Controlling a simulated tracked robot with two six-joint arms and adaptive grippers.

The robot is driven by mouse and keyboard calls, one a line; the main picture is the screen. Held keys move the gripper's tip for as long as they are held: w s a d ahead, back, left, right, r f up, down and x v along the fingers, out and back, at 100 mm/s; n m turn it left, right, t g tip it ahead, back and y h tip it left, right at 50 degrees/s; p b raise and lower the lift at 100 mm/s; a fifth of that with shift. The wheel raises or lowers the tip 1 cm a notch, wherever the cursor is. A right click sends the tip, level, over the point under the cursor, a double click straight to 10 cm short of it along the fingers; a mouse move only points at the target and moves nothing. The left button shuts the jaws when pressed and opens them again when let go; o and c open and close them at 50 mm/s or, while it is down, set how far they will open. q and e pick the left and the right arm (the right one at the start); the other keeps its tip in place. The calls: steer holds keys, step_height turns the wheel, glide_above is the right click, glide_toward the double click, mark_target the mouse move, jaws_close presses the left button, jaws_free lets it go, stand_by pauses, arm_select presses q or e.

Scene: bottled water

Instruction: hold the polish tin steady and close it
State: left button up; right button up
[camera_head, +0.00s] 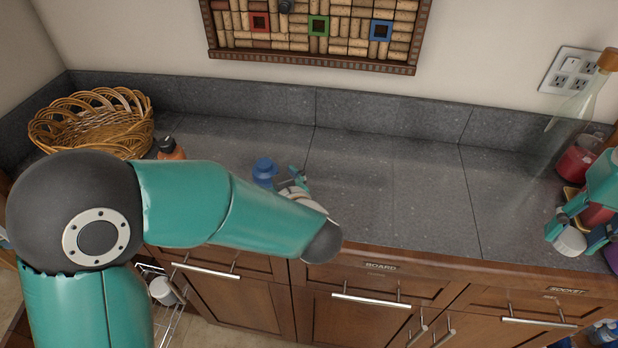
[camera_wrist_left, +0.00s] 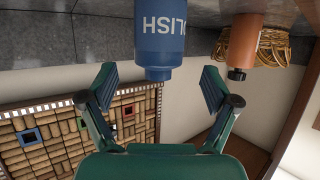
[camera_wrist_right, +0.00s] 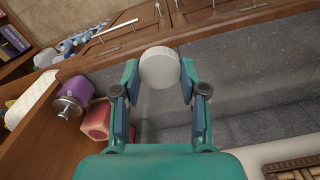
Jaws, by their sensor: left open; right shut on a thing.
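The polish container is a blue bottle (camera_head: 264,172) standing on the grey counter left of the middle. In the left wrist view it appears upside down (camera_wrist_left: 168,40), with its label partly cut off. My left gripper (camera_head: 285,183) is open beside the bottle; in the left wrist view the bottle lies between and beyond the spread fingers (camera_wrist_left: 164,88). My right gripper (camera_head: 577,233) is at the far right, shut on a white round lid (camera_head: 571,241). The lid also shows between the fingertips in the right wrist view (camera_wrist_right: 160,67).
An orange bottle (camera_head: 170,149) with a dark cap and a wicker basket (camera_head: 93,121) stand at the left. A clear corked bottle (camera_head: 577,105) and a red jar (camera_head: 578,158) are at the right. A purple container (camera_wrist_right: 75,96) is near my right gripper. The counter's middle is clear.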

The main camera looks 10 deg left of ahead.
mark_target(265, 170)
arm_select(q)
steer(key=p+x, duration=0.1)
steer(key=x, duration=0.4)
steer(key=shift+w, duration=0.2)
arm_select(e)
steer(key=shift+r, duration=0.55)
arm_select(q)
steer(key=shift+r, duration=0.1)
steer(key=c, duration=1.3)
steer(key=shift+r, duration=0.1)
steer(key=shift+c, duration=0.2)
